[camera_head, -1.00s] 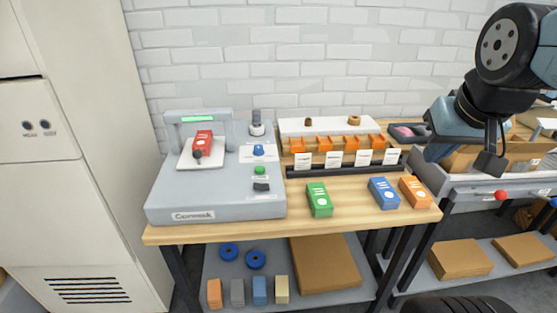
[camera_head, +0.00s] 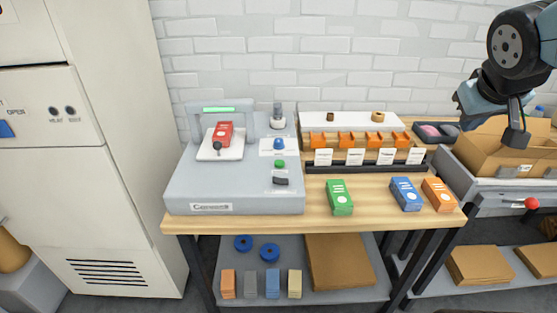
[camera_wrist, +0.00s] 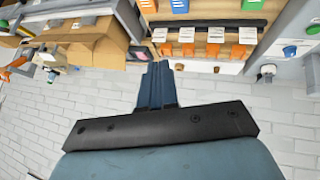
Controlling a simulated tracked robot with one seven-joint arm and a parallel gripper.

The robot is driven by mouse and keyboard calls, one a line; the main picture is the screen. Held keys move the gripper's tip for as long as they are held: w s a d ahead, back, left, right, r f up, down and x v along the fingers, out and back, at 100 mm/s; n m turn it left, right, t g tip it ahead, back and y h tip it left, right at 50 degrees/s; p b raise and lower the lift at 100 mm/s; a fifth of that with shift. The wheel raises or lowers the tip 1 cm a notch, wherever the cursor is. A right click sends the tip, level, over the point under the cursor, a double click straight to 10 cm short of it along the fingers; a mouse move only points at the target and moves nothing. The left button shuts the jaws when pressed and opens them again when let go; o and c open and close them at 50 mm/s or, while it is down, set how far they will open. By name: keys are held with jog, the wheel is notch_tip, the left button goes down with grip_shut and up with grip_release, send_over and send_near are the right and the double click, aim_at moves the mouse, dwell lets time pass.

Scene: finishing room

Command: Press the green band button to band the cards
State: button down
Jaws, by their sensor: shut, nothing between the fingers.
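The green button (camera_head: 280,164) sits on the right part of the grey banding machine (camera_head: 190,190), between a blue knob (camera_head: 278,143) and a dark switch (camera_head: 281,181). A red card pack (camera_head: 223,132) lies on the machine's white plate under the arch, which has a lit green strip. My gripper (camera_head: 516,137) is shut and empty, at the upper right, well to the right of the machine and apart from the button. The wrist view shows its closed fingers (camera_wrist: 155,82) in front of the rack and wall.
Green (camera_head: 340,198), blue (camera_head: 405,194) and orange (camera_head: 438,194) packs stand on the wooden table right of the machine. A card rack (camera_head: 365,150) stands behind them. A cardboard box (camera_head: 490,150) is at the right, and a tall white cabinet (camera_head: 130,150) at the left.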

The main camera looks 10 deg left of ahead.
jog(key=w+a+n+t, duration=0.2)
jog(key=w+a+n, duration=0.2)
jog(key=w+a, duration=0.45)
jog(key=n+g+y, duration=0.4)
jog(key=n+y, duration=0.6)
jog(key=n, duration=0.3)
send_over(281, 164)
notch_tip(281, 164, down, 14)
jog(key=shift+s+f, duration=0.1)
jog(key=shift+f, duration=0.05)
jog(key=shift+f, duration=0.1)
jog(key=shift+f, duration=4.3)
jog(key=shift+f, duration=0.1)
